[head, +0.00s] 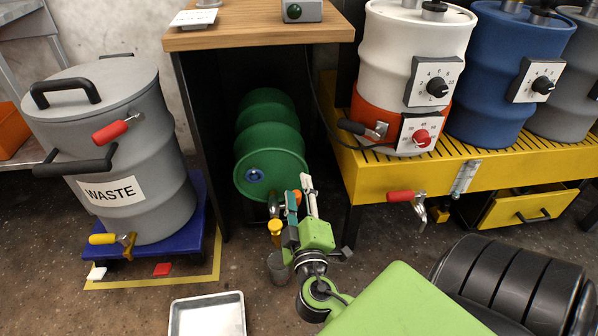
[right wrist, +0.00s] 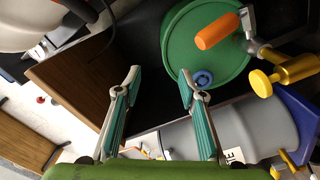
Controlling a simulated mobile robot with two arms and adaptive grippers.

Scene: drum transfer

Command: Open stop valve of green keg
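The green keg (head: 268,150) lies on its side under the wooden table, its round end facing me; it also shows in the right wrist view (right wrist: 180,50). At the low edge of that end is its stop valve, with an orange handle (right wrist: 217,31) and a gold tap piece (right wrist: 285,75). In the head view the gold piece (head: 275,228) shows, and my fingers partly cover the orange handle. My right gripper (head: 299,188) is in front of the keg's end, near the valve. In the right wrist view its fingers (right wrist: 159,72) are apart with nothing between them. My left gripper is out of view.
A grey cup (head: 278,268) stands on the floor below the valve. The grey waste drum (head: 120,150) on a blue base is left. A yellow rack (head: 465,165) with drums and a red-handled tap (head: 402,196) is right. A metal tray (head: 207,315) lies in front.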

